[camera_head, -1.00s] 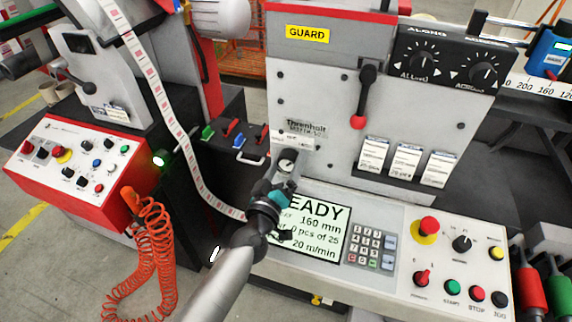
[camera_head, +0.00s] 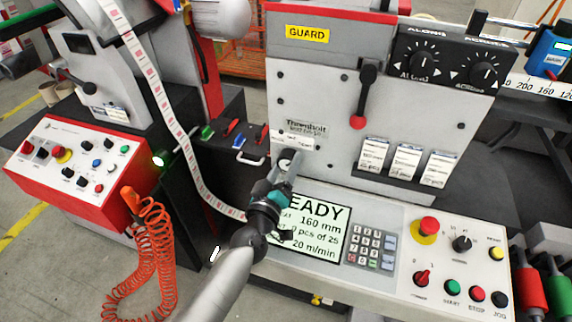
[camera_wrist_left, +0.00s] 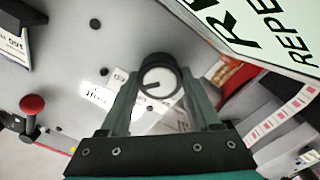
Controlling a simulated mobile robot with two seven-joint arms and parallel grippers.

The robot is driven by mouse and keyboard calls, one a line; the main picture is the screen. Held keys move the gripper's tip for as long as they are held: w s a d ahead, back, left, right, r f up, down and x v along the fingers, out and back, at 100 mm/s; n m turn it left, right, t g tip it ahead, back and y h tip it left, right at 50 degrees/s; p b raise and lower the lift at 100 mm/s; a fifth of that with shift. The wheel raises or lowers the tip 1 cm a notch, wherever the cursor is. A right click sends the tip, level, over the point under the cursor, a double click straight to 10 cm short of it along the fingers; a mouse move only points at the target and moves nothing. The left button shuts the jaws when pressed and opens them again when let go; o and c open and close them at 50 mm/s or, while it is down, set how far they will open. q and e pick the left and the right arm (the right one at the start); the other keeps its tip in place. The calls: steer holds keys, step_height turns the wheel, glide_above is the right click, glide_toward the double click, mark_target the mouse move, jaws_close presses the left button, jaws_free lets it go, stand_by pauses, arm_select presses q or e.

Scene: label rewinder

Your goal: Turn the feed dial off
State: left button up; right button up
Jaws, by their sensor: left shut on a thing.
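The feed dial (camera_wrist_left: 160,78) is a round knob with a pale face, a dark rim and a short dark pointer mark, on the grey front panel of the machine. In the wrist view it sits between the fingertips of my left gripper (camera_wrist_left: 160,88), which is shut on it. In the head view my left gripper (camera_head: 287,168) reaches up to the panel just above the READY screen, and its fingers partly cover the dial. I cannot read the dial's setting. My right gripper is not in view.
The READY screen (camera_head: 308,225) and keypad (camera_head: 371,247) lie just below and right of the gripper. A red-tipped lever (camera_head: 358,121) hangs on the panel at right. A label strip (camera_head: 170,120) runs down at left, beside a red control box (camera_head: 75,160).

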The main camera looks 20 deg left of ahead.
arm_select(q)
steer(key=n, duration=0.4)
steer(key=shift+n+b, duration=0.3)
steer(key=shift+n, duration=1.5)
steer(key=o, duration=1.4)
steer(key=shift+s, duration=0.1)
steer(key=s, duration=1.5)
steer(key=shift+a+b, duration=0.25)
steer(key=shift+b, duration=0.1)
